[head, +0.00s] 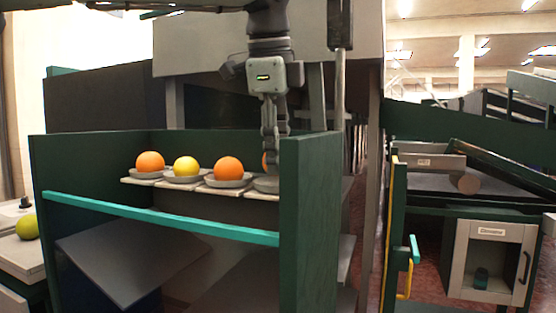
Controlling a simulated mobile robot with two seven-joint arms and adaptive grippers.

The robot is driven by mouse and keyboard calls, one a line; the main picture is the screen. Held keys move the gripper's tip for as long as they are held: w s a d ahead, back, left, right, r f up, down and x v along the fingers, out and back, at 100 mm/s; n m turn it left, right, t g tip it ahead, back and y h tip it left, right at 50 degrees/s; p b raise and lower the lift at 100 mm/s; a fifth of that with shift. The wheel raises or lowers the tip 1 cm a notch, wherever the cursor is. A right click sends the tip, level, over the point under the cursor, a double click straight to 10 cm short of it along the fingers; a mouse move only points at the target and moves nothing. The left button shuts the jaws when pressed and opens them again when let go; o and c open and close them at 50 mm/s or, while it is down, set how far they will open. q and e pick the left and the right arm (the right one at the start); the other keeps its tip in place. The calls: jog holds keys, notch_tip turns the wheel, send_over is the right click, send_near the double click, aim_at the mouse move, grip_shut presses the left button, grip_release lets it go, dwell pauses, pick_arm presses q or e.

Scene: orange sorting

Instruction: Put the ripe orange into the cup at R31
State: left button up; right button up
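Two orange fruits, one at the left (150,162) and one in the middle (228,169), and a yellow fruit (186,166) sit in shallow grey dishes on a row of pale slats. My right gripper is not in view. No R31 label is readable, so I cannot identify that cup.
A green panel (308,220) stands close right of the gripper, and a teal bar (150,217) runs along the front. A yellow-green fruit (27,227) lies on the left counter. At right are a brownish cylinder (467,183) and a cabinet (490,262) with a small dark object inside.

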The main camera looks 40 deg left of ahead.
pick_arm(q)
jog(key=shift+f, duration=1.15)
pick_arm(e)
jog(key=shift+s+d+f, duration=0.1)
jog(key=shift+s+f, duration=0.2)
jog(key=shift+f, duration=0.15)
